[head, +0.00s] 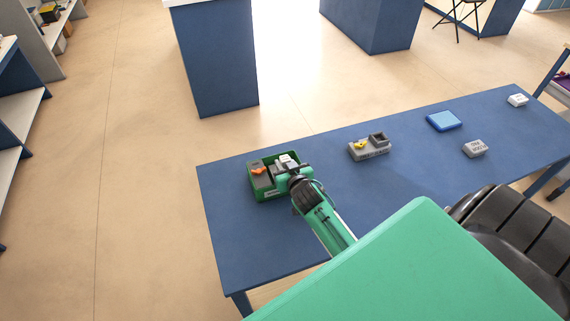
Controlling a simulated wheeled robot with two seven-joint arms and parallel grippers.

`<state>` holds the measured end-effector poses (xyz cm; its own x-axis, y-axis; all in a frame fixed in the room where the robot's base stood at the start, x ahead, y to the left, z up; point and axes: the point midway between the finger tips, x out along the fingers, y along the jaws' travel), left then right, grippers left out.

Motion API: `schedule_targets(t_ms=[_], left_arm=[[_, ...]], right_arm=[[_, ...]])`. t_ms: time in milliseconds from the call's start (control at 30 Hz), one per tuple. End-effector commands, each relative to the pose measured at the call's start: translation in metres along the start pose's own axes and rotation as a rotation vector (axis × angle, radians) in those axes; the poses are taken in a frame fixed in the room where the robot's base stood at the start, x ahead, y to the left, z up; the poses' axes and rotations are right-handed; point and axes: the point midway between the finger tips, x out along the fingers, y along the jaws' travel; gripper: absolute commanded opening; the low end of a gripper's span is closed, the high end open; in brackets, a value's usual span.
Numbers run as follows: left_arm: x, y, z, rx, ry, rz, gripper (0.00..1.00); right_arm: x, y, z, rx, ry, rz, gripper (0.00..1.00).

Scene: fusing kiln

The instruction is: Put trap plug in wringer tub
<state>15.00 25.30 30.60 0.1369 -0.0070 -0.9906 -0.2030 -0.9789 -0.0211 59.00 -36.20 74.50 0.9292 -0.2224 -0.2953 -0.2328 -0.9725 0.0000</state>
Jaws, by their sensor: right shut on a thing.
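A green tub (268,197), which looks like the wringer tub, stands near the left end of the blue table. Inside its left part are a grey piece and an orange item (258,170). My right gripper (288,168) is over the right part of this tub, shut on a small pale block with a dark mark (287,159), which I take as the trap plug. The gripper hides much of the block, and I cannot tell whether it touches the tub's floor. My left gripper is not in view.
On the blue table (330,195), a grey tray (370,153) with a yellow item stands right of the tub. Farther right are a grey labelled block (474,149), a blue tray (443,121) and a white block (517,100). The table's left front is bare.

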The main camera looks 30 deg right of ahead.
Motion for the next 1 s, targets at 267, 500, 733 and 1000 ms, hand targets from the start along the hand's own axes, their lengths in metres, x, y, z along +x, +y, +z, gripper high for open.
schedule_targets(t_ms=[267,500,733,1000], left_arm=[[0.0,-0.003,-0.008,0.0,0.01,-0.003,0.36],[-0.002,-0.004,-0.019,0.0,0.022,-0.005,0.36],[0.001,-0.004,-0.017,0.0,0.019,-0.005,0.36],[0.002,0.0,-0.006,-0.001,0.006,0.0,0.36]], right_arm=[[0.001,0.0,0.002,0.0,0.0,0.0,0.48],[-0.001,0.0,-0.002,0.0,0.0,0.0,0.48],[-0.029,0.0,0.001,0.001,-0.003,0.0,0.48],[-0.082,0.0,0.001,0.002,-0.002,0.001,0.48]])
